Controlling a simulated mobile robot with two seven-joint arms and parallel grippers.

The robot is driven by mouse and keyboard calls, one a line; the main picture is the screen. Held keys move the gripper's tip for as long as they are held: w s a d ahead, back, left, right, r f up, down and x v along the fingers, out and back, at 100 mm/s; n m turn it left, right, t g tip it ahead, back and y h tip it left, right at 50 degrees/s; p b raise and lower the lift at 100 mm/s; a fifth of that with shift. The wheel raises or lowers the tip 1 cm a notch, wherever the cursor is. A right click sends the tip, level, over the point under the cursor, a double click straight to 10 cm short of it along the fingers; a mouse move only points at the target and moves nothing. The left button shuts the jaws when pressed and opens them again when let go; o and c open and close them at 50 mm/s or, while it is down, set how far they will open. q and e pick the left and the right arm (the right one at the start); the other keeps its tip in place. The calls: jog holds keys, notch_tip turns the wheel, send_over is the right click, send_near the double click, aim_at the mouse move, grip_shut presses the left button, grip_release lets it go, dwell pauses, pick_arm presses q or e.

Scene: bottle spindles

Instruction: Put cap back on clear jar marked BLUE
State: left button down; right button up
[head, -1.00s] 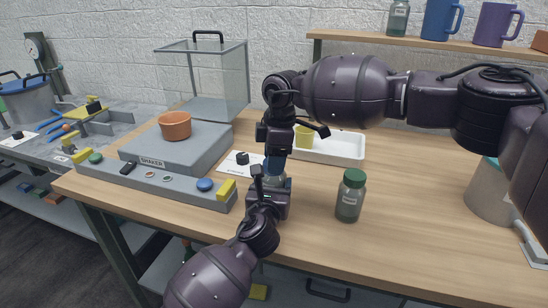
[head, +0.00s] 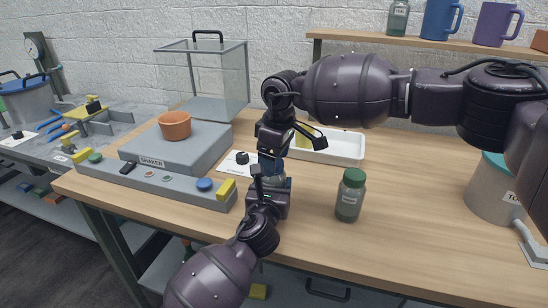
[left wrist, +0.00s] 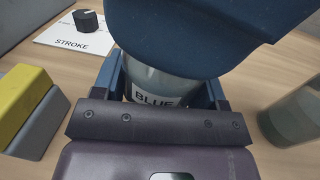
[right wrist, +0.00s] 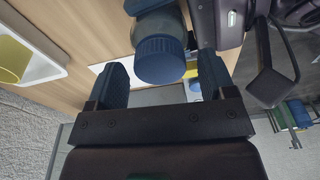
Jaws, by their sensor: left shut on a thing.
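The clear jar marked BLUE (left wrist: 155,88) stands upright in my left gripper (left wrist: 165,95), which is shut around its body. It also shows in the head view (head: 278,180). The ridged blue cap (right wrist: 162,60) is at the jar's mouth, in line with it; I cannot tell whether it is fully seated. In the head view the right gripper (head: 275,138) hides part of the cap.
A green-capped jar (head: 350,196) stands just right of my left gripper. A white tray (head: 345,149) lies behind. The shaker (head: 175,150) with an orange bowl (head: 175,126) is left, its control panel (head: 150,178) in front. A TO-labelled container (head: 490,190) stands right.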

jog(key=shift+r, duration=2.2)
jog(key=shift+f, duration=0.1)
